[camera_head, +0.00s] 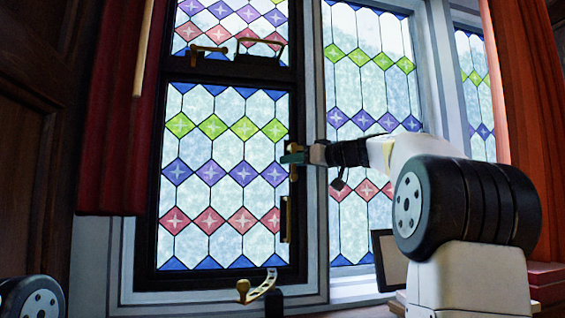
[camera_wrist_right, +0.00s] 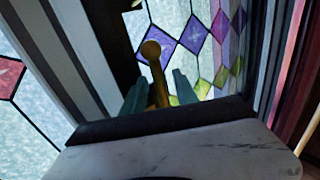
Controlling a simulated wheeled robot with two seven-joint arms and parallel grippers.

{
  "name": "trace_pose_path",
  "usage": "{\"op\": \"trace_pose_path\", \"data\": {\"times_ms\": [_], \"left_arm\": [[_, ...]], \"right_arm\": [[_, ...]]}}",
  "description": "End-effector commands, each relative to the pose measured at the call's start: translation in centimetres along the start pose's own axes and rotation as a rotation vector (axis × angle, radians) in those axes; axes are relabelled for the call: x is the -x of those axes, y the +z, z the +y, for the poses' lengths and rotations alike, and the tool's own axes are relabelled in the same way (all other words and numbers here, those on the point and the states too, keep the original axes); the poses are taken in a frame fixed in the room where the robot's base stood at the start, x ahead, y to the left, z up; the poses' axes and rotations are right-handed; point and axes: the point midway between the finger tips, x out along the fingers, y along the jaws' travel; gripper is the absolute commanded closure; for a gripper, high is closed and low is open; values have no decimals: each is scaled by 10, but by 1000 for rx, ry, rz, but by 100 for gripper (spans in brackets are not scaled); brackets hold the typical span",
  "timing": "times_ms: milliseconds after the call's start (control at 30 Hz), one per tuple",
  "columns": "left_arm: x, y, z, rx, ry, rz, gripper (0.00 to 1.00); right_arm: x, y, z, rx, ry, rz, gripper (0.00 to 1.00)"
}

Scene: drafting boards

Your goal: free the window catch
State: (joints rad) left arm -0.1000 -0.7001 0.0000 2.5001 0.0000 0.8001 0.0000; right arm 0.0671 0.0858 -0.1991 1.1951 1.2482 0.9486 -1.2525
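The dark-framed window sash (camera_head: 151,200) with patterned leaded glass looks closed. A brass catch handle (camera_head: 293,148) is on its right side, largely covered by my right gripper (camera_head: 294,158). In the wrist view the handle (camera_wrist_right: 151,49) has a round knob, and its stem stands between the two teal fingers of my right gripper (camera_wrist_right: 160,90). Whether the fingers press on the stem is unclear. My left gripper is out of the picture.
A brass stay (camera_head: 262,287) is on the sill below the sash. A brass handle (camera_head: 209,49) is on the upper sash. A red curtain (camera_head: 118,120) hangs at the left, an orange-red one (camera_head: 530,120) at the right. A dark framed panel (camera_head: 384,262) stands by my right arm.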

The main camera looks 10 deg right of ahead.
Motion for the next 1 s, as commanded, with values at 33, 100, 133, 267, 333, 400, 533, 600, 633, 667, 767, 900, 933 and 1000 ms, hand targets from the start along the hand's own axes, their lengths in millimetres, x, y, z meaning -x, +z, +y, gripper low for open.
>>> {"op": "trace_pose_path", "data": {"times_ms": [33,100,133,267,333,400,533,600,633,667,767,900,933,1000], "left_arm": [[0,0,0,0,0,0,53],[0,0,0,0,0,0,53],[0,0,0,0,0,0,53],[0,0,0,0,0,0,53],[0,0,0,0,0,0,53],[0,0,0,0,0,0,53],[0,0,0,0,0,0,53],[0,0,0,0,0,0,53],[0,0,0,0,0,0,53],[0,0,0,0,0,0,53],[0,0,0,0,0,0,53],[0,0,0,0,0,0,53],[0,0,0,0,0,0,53],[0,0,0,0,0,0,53]], "right_arm": [[-1,0,0,0,0,0,65],[-1,0,0,0,0,0,65],[-1,0,0,0,0,0,65],[-1,0,0,0,0,0,75],[0,0,0,0,0,0,88],[0,0,0,0,0,0,100],[0,0,0,0,0,-1,100],[0,0,0,0,0,-1,100],[0,0,0,0,0,-1,100],[0,0,0,0,0,-1,100],[0,0,0,0,0,-1,100],[0,0,0,0,0,-1,100],[0,0,0,0,1,-1,100],[0,0,0,0,1,-1,100]]}}
